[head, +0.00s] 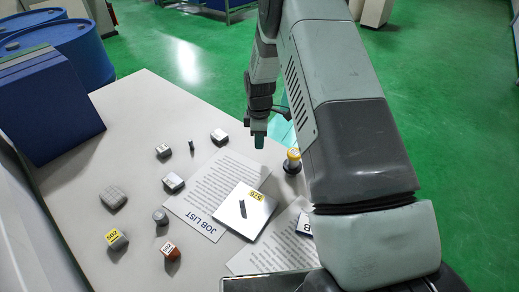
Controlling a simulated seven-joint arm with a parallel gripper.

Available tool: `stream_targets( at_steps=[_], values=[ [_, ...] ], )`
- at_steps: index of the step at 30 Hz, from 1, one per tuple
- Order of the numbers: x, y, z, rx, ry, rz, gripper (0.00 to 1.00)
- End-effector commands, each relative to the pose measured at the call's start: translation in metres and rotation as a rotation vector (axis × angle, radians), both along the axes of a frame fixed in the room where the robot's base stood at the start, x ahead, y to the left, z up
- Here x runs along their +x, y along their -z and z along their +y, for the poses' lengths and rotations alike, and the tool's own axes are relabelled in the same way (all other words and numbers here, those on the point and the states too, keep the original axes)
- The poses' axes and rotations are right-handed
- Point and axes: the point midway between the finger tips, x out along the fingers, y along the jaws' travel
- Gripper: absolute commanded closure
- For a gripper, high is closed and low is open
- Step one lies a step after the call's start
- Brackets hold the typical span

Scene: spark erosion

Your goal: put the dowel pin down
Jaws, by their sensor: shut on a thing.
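My gripper (259,142) hangs fingers-down above the far right part of the table, clear of the white plate. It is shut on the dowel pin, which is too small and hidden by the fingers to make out. A small dark slot or pin-like mark (243,209) shows on the plate; I cannot tell which.
A yellow-topped dark cylinder (292,161) stands right of my gripper, close to my arm. Several metal blocks, a small dark upright piece (191,146) and a grey cylinder (160,216) are spread over the left. A blue box (50,105) stands at the left edge.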

Motion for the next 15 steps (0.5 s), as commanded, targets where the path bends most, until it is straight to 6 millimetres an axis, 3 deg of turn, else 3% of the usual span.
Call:
stream_targets(
  at_steps=[3, 8, 11, 15],
  values=[
    [0.000, -0.022, -0.001, 0.000, 0.001, -0.002, 1.00],
    [-0.012, -0.037, 0.006, -0.002, 0.007, 0.002, 1.00],
    [-0.036, -0.041, 0.016, -0.004, 0.026, 0.004, 1.00],
    [-0.086, -0.045, 0.032, -0.004, 0.065, 0.004, 1.00]
  ],
)
